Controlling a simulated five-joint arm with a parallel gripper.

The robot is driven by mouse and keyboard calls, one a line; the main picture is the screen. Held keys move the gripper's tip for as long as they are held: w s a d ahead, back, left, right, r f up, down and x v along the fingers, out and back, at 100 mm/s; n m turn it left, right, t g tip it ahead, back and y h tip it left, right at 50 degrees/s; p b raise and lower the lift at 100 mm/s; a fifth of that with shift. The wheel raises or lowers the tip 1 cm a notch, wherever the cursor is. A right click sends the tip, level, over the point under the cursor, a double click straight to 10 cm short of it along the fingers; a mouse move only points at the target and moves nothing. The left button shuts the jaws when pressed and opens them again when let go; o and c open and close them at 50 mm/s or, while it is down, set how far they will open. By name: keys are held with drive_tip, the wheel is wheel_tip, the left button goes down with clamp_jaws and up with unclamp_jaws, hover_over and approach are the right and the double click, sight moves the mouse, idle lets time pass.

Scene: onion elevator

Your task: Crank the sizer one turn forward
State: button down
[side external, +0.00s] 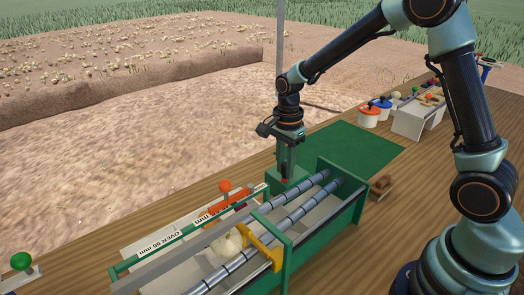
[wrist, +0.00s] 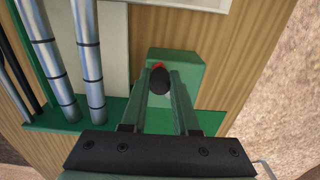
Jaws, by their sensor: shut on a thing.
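The sizer (side external: 325,232) is a green-framed bench machine with long grey segmented rollers (side external: 300,213); its rollers (wrist: 88,60) also show at left in the wrist view. A green box (side external: 289,188) stands at the sizer's far end, and it lies under the fingertips in the wrist view (wrist: 187,72). My gripper (side external: 285,178) points down over this box. In the wrist view my gripper (wrist: 160,78) is shut on a dark round knob (wrist: 160,83) with a red part at its far edge. The rest of the crank is hidden by the fingers and box.
A yellow bracket (side external: 262,246) spans the rollers near a pale onion (side external: 228,243). An orange-knobbed lever (side external: 226,186) and a green knob (side external: 21,261) stand at left. Lidded tubs (side external: 370,117) and a white tray (side external: 410,121) are farther right. The green mat (side external: 355,150) is clear.

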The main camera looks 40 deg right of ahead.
drive_tip(key=shift+w+d, duration=0.15)
drive_tip(key=shift+w, duration=0.05)
drive_tip(key=shift+w+a+r, duration=0.1)
drive_tip(key=shift+w+a, duration=0.2)
drive_tip(key=shift+w, duration=0.3)
drive_tip(key=shift+w, duration=0.85)
drive_tip(key=shift+w+d, duration=0.2)
drive_tip(key=shift+w, duration=0.3)
